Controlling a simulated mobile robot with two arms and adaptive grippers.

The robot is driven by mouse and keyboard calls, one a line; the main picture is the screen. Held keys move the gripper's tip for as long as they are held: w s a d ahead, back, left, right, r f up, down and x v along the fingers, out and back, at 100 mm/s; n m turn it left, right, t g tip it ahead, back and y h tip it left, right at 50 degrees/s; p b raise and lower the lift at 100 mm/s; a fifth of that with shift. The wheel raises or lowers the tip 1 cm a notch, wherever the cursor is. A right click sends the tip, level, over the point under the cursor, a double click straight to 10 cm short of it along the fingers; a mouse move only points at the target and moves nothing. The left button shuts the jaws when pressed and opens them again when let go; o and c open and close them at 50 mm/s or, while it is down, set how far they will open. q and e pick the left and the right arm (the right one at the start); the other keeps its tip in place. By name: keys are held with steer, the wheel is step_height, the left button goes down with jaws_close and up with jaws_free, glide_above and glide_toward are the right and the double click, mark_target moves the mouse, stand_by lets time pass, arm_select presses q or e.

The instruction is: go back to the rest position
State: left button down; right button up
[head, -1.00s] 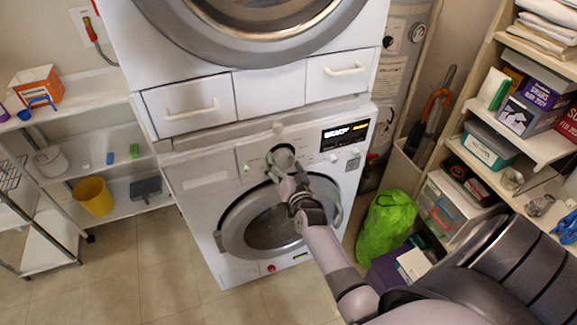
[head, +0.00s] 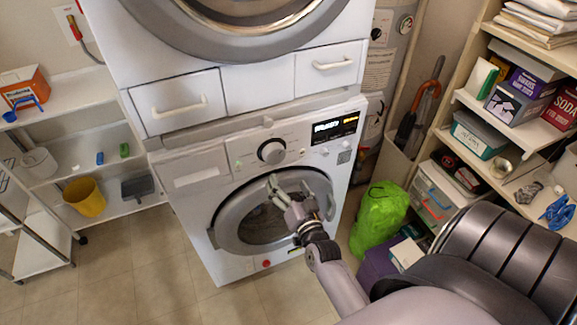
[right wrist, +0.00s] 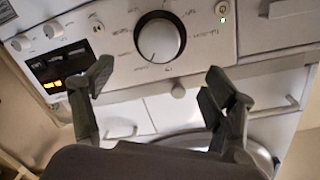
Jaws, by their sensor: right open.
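My right gripper (head: 289,188) is in front of the round door of the lower washing machine (head: 195,225), below its control panel. In the right wrist view my right gripper (right wrist: 155,92) has its two fingers spread wide with nothing between them. The panel's round dial (head: 271,151) is above the gripper and apart from it. The dial also shows beyond the fingers in the right wrist view (right wrist: 159,40). The lit display (head: 335,127) is right of the dial. My left gripper does not show.
Shelves at the right hold boxes, a teal bin (head: 478,134) and blue clips (head: 558,211). A green bag (head: 379,219) stands on the floor by the machine. White shelves at the left hold a yellow bucket (head: 87,197). The tiled floor (head: 130,275) in front is clear.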

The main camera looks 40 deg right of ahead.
steer(key=s+a+f+n+g+y, duration=0.2)
steer(key=s+a+f, duration=0.2)
steer(key=f, duration=0.5)
steer(key=s+a+f+n+g+y, duration=0.1)
steer(key=s+a+f+n+g, duration=0.2)
steer(key=f, duration=0.7)
steer(key=s+a+f+n+g+y, duration=0.15)
steer(key=s+a+f, duration=0.3)
steer(key=f, duration=0.45)
steer(key=s+f+n+g, duration=0.1)
steer(key=s+f+g, duration=0.2)
steer(key=s, duration=0.7)
steer(key=s+f+n+g, duration=0.2)
steer(key=s+f+g, duration=0.1)
steer(key=s+f, duration=0.4)
steer(key=s+d+f+n+g, duration=0.1)
steer(key=s+f, duration=0.5)
steer(key=s, duration=0.6)
steer(key=shift+s+n+g, duration=0.4)
steer(key=shift+n+g, duration=0.05)
steer(key=shift+g, duration=0.6)
